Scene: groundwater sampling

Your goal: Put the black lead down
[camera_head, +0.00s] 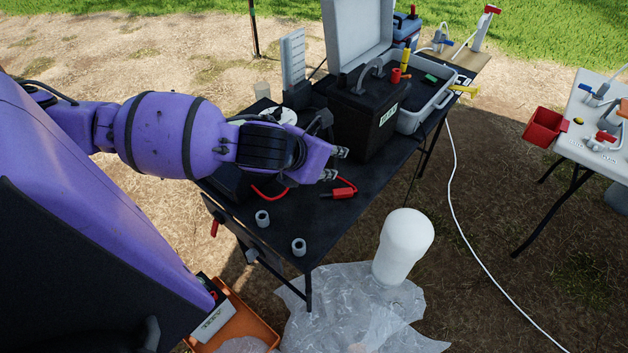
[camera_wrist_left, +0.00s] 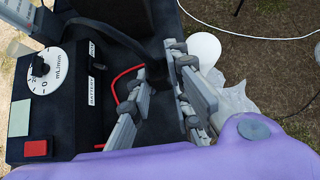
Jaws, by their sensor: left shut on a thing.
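My left gripper (camera_head: 340,164) is above the front part of the black table (camera_head: 280,235), beside the black battery (camera_head: 368,122). In the left wrist view its fingers (camera_wrist_left: 160,98) close around something dark; the black lead (camera_wrist_left: 146,48) is hard to make out against the dark table there. A dark cable-like strip runs toward the fingers. The red lead's clamp (camera_head: 342,191) lies on the table just below the gripper. The control box (camera_wrist_left: 52,90) has a white dial and a red button and is marked BATTERY. My right gripper is not in view.
Two small grey rings (camera_head: 262,218) (camera_head: 299,247) stand near the table's front edge. The table around the red clamp is mostly clear.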

